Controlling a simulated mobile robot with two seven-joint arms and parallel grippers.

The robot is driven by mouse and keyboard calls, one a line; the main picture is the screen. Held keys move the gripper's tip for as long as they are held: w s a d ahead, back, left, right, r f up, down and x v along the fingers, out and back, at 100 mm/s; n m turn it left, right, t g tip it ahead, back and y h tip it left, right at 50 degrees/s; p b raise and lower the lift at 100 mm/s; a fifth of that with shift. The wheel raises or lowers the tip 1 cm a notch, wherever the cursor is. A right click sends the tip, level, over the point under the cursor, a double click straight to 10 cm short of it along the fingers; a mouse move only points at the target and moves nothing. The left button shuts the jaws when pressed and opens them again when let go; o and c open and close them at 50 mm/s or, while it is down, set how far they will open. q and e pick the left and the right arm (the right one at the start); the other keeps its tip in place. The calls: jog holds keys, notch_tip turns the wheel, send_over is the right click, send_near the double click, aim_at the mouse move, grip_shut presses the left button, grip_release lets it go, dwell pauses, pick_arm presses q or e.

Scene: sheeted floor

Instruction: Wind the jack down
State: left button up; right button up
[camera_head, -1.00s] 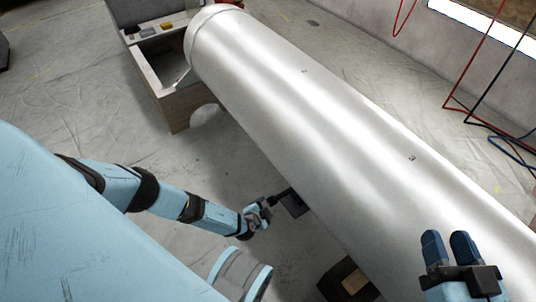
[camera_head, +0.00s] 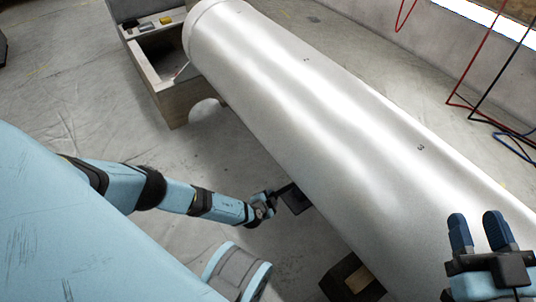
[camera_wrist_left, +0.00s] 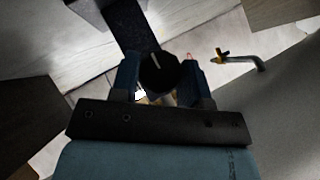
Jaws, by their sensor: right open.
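A dark block (camera_head: 297,199), which may be part of the jack, shows at the near lower edge of the large pale cylinder (camera_head: 320,110). My left gripper (camera_head: 277,194) is beside this block, low down, with a thin dark bar between them. In the left wrist view its two fingers (camera_wrist_left: 160,80) stand on either side of a round dark knob (camera_wrist_left: 160,70). Whether they press on it I cannot tell. A bent grey rod with a yellow end (camera_wrist_left: 240,59) lies to the right there. My right gripper (camera_head: 478,232) is open and empty in front of the cylinder.
A wooden cradle (camera_head: 172,105) is by the cylinder's far end, with a small tray of items (camera_head: 150,24) behind it. Another dark wooden block (camera_head: 350,281) is near the bottom. Red and dark cables hang at the right. The sheeted floor (camera_head: 60,110) at left is clear.

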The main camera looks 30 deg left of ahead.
pick_arm(q)
jog(key=shift+a+n+g+h, duration=0.2)
jog(key=shift+n+g+h, duration=0.1)
jog(key=shift+h, duration=0.1)
jog(key=shift+c, duration=0.4)
jog(key=n+g+h, duration=0.1)
jog(key=n+h, duration=0.1)
jog(key=h, duration=0.1)
jog(key=shift+d+g, duration=0.1)
jog(key=shift+g, duration=0.2)
jog(key=shift+n+h, duration=0.3)
jog(key=shift+h, duration=0.2)
jog(key=shift+g+h, duration=0.3)
jog(key=shift+w+a+n+g+h, duration=0.15)
jog(key=shift+a+n+g+h, duration=0.15)
jog(key=shift+n+h, duration=0.6)
jog(key=n+h, duration=0.1)
jog(key=h, duration=0.1)
jog(key=shift+g+h, duration=0.4)
